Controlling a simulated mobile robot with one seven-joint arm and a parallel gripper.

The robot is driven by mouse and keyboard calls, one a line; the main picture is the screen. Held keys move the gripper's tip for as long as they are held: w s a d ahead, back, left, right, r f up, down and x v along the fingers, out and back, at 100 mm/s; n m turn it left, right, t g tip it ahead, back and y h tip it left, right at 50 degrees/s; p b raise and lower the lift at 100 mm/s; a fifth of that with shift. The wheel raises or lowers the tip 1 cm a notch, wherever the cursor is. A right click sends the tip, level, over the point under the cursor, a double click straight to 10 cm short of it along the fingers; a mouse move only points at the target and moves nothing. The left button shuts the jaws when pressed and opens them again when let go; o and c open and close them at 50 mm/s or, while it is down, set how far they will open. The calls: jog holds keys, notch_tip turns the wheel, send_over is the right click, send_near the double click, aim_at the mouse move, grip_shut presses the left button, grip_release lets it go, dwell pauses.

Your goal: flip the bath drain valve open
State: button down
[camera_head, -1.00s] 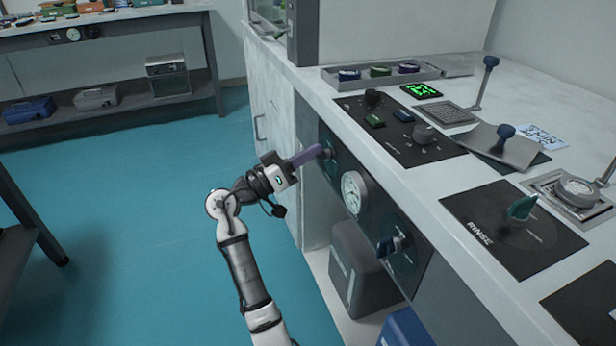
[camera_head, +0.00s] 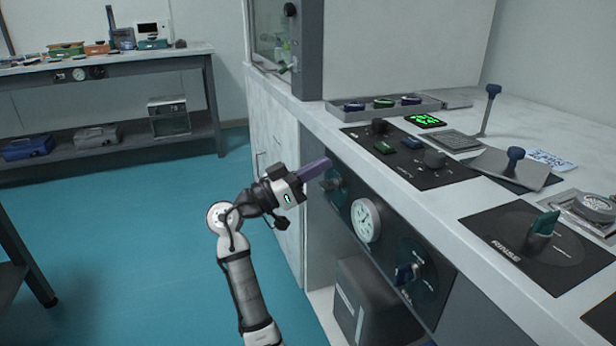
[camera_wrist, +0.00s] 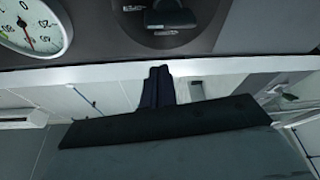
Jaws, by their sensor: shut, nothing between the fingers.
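My gripper (camera_head: 326,162) is shut and empty, its purple fingers pointing at the upper left of the bench's front panel. In the wrist view the fingers (camera_wrist: 158,86) show dark and together. Just below the fingertips in the head view is a round front-panel valve (camera_head: 333,184), partly hidden by the gripper; a dark handle on a round plate (camera_wrist: 170,18) shows at the top of the wrist view. Another front-panel valve with a dark blue handle (camera_head: 408,272) sits lower right, beyond the gauge. I cannot read which is labelled bath drain. Contact is not clear.
A white round gauge (camera_head: 366,220) sits between the two front valves; it also shows in the wrist view (camera_wrist: 32,24). The benchtop above holds a RINSE panel with a teal handle (camera_head: 543,224). A grey bin (camera_head: 365,300) stands below. The blue floor at left is clear.

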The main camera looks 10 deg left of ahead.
jog(key=v, duration=1)
jog(key=shift+w+f, duration=0.2)
jog(key=shift+w, duration=0.15)
jog(key=shift+a, duration=0.2)
